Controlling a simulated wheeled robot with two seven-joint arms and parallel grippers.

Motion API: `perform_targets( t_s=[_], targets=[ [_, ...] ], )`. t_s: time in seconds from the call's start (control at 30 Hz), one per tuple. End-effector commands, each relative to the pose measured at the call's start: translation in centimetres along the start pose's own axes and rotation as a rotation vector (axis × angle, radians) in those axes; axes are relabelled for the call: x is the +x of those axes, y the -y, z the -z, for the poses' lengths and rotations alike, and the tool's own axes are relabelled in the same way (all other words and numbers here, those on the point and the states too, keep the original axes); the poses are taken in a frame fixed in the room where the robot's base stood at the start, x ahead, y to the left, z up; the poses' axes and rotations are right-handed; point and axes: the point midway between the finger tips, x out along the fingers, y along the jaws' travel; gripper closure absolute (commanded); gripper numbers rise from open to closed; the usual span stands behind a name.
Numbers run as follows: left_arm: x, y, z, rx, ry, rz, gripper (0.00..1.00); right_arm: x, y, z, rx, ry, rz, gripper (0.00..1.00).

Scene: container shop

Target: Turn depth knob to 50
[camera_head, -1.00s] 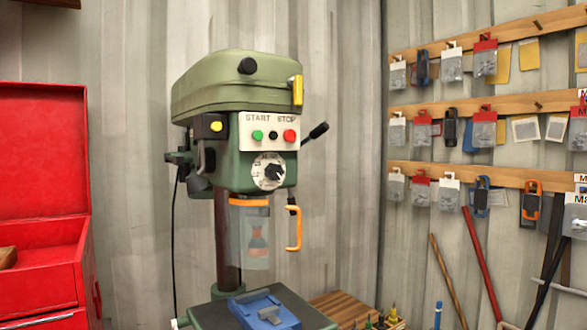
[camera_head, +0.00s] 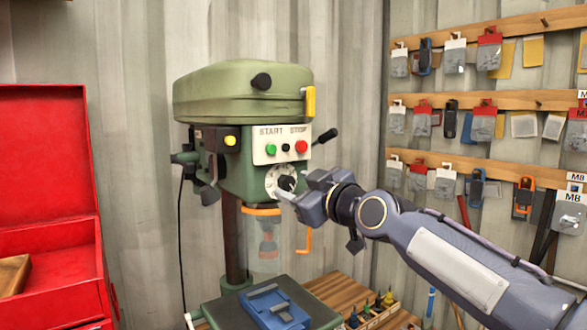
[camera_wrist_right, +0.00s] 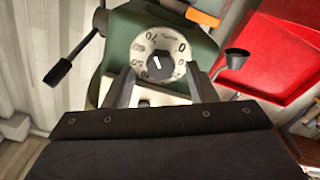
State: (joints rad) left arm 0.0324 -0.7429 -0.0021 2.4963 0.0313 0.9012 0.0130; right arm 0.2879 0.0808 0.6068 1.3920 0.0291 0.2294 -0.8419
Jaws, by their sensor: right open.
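The depth knob is a black knob (camera_head: 286,183) on a white numbered dial on the front of the green drill press (camera_head: 243,98), below the START and STOP buttons. In the right wrist view the knob (camera_wrist_right: 159,65) shows a white pointer mark, and the dial numbers appear upside down. My right gripper (camera_head: 292,188) reaches in from the right at the dial and partly covers it. In the right wrist view its fingers (camera_wrist_right: 160,88) are apart, with the knob showing beyond and between their tips. I cannot tell whether they touch it. My left gripper is not in view.
An orange-edged clear guard (camera_head: 264,240) hangs below the dial. A black lever (camera_head: 326,136) sticks out at the press's right. A blue vise (camera_head: 275,308) sits on the press table. A red toolbox (camera_head: 45,170) stands left, and pegboard rails hold hardware at right.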

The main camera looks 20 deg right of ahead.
Motion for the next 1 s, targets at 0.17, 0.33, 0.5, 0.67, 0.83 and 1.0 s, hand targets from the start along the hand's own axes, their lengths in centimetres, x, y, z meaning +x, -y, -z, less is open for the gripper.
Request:
perform_targets(
  t_s=[0.17, 0.33, 0.5, 0.67, 0.83, 1.0],
  targets=[
    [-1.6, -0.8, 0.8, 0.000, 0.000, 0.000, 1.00, 1.8, -0.1, 0.2, 0.002, 0.001, 0.002, 0.49],
    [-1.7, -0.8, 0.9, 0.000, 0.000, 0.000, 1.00, 2.3, 0.0, 0.0, 0.000, 0.001, 0.000, 0.49],
    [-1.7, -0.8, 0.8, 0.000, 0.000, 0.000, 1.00, 2.3, 0.0, -0.1, 0.000, 0.001, 0.000, 0.49],
    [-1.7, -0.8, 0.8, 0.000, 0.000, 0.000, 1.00, 2.3, 0.0, -0.1, 0.000, 0.001, 0.000, 0.67],
    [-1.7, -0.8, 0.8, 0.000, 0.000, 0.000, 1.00, 2.2, 0.0, -0.1, 0.000, 0.001, 0.000, 0.89],
    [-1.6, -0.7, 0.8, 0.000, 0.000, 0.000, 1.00, 2.2, 0.1, -0.1, -0.004, 0.001, 0.000, 0.93]
  ],
)
